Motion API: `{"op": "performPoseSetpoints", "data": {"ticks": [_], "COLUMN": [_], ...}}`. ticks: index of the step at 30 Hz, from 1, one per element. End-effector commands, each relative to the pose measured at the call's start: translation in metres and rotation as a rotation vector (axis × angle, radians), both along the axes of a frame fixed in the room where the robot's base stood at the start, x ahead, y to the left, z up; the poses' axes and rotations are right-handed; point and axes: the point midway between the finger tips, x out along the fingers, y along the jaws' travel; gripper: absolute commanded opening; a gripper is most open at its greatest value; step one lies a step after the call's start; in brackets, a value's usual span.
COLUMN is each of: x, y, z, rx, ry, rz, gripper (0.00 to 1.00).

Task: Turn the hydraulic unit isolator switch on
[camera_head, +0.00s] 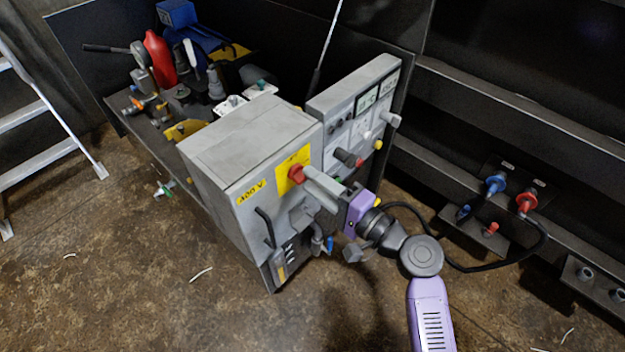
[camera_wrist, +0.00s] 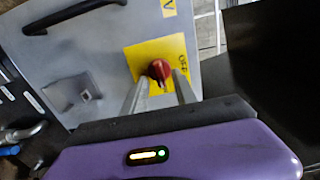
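The isolator switch is a red rotary knob (camera_head: 296,174) on a yellow plate (camera_head: 289,164) on the front of the grey 400 V cabinet (camera_head: 245,150). In the wrist view the red knob (camera_wrist: 159,70) sits at the fingertips, with "OFF" lettering on the yellow plate (camera_wrist: 178,45) to its right. My gripper (camera_head: 305,174) points at the cabinet face. In the wrist view its two fingers (camera_wrist: 158,84) are apart, with their tips at either side of the knob's lower part. I cannot tell whether they touch it.
A black cabinet handle (camera_head: 265,227) and a square latch plate (camera_wrist: 72,98) lie near the knob. A control panel with gauges (camera_head: 365,100) stands close to the right of my gripper. Hose couplings (camera_head: 495,184) and a black hose are further right.

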Motion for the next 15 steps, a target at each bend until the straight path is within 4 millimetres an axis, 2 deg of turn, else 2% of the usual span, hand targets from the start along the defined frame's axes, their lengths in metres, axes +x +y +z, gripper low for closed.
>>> {"op": "performPoseSetpoints", "data": {"ticks": [9,15], "x": [-0.031,-0.042], "y": [-0.041,-0.054], "z": [-0.001,-0.001], "rx": [0.0,0.0], "ry": [0.002,0.001], "rz": [-0.003,-0.003], "gripper": [0.34,0.34]}}
